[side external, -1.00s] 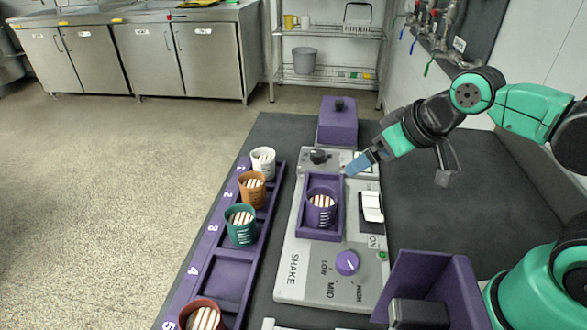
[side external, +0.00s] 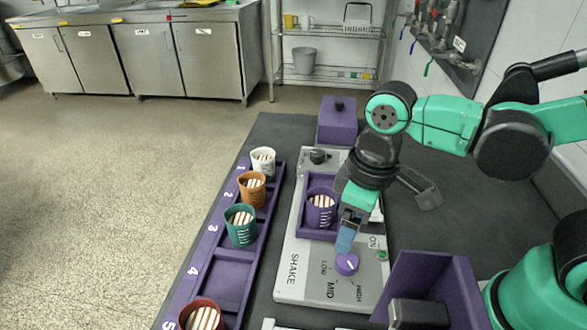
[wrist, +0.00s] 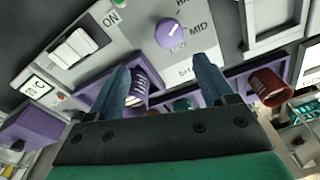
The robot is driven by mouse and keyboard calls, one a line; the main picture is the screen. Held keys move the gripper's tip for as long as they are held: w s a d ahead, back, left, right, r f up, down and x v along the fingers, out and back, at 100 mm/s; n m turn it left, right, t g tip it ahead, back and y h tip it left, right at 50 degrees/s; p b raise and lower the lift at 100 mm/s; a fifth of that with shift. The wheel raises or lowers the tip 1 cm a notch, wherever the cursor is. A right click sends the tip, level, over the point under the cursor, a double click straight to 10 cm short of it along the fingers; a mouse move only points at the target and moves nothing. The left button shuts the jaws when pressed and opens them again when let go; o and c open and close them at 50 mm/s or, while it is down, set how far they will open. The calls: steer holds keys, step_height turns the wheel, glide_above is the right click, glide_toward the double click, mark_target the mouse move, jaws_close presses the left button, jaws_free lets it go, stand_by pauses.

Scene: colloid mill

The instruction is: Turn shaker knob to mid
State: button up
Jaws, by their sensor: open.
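The round purple shaker knob (side external: 347,264) sits on the grey SHAKE panel, near the LOW, MID and HIGH labels. It also shows in the wrist view (wrist: 170,33), where its white mark slants up and right; I cannot tell exactly which label it points to. My gripper (side external: 345,245) points down just above the knob in the side view, overlapping its upper edge. In the wrist view my gripper (wrist: 160,64) is open, with its two blue fingers apart and nothing between them. The knob shows beyond the fingertips; I see no clear contact.
A purple cup (side external: 320,208) stands in the panel's purple holder, close to my gripper. A white rocker switch (wrist: 72,48) and green button (side external: 382,255) are nearby. A purple box (side external: 440,275) stands right of the panel. A purple rack (side external: 222,278) with several cups lies left.

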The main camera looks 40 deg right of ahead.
mark_target(347, 260)
steer(key=shift+s+a+f+n+g, duration=0.35)
steer(key=shift+s+a+n+g, duration=0.05)
steer(key=shift+s+a+g, duration=0.1)
steer(key=shift+f, duration=2.7)
jaws_close()
steer(key=shift+m, duration=0.3)
steer(key=m, duration=0.5)
steer(key=shift+m, duration=0.3)
steer(key=m, duration=0.5)
steer(key=shift+m, duration=0.4)
